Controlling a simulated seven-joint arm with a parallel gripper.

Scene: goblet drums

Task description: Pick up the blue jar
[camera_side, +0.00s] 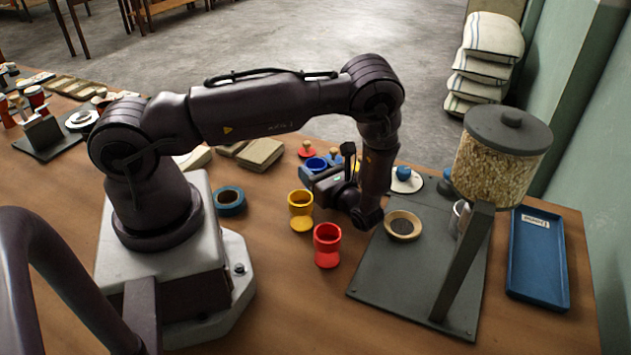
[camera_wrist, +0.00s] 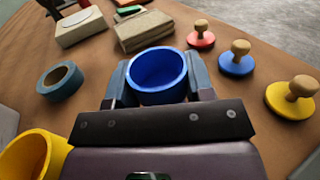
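The blue jar (camera_wrist: 158,78) is open-topped and sits between the two fingers of my gripper (camera_wrist: 159,84) in the wrist view. One finger is at its left side and one at its right, both very close to its wall. Whether they press on it cannot be told. In the side view only the rim and upper part of the blue jar (camera_side: 316,164) show beyond my gripper (camera_side: 318,178); its base is hidden. The jar looks upright.
A yellow jar (camera_side: 301,210) and a red jar (camera_side: 327,245) stand nearer the side camera. A roll of blue tape (camera_side: 229,201) is left of them. Knobbed discs in red (camera_wrist: 201,37), blue (camera_wrist: 237,61) and yellow (camera_wrist: 291,99) lie right of the blue jar.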

